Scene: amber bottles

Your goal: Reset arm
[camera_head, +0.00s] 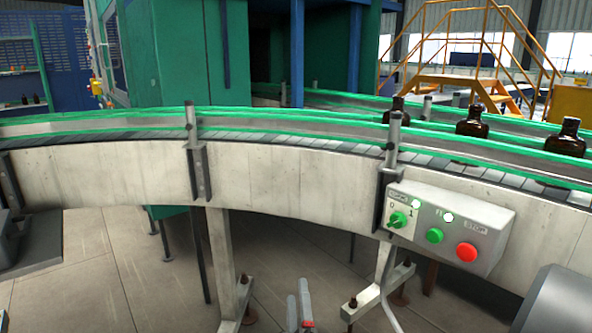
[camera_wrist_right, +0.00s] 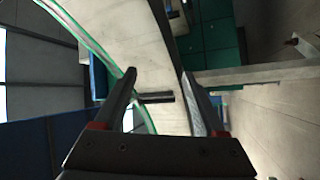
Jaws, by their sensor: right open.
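My right gripper (camera_head: 299,304) shows at the bottom of the head view, low in front of the conveyor, with two slim grey fingers marked with red. In the right wrist view the fingers of the right gripper (camera_wrist_right: 159,76) stand apart with nothing between them. Part of the conveyor's side lies beyond them, and the gripper touches nothing that I can see. My left gripper does not show in the head view.
A curved conveyor (camera_head: 120,178) with green rails crosses the view. Amber bottles (camera_head: 472,124) stand on its right part. A control box (camera_head: 450,225) with a green knob, a green button and a red stop button hangs on its front. Legs stand near my right gripper.

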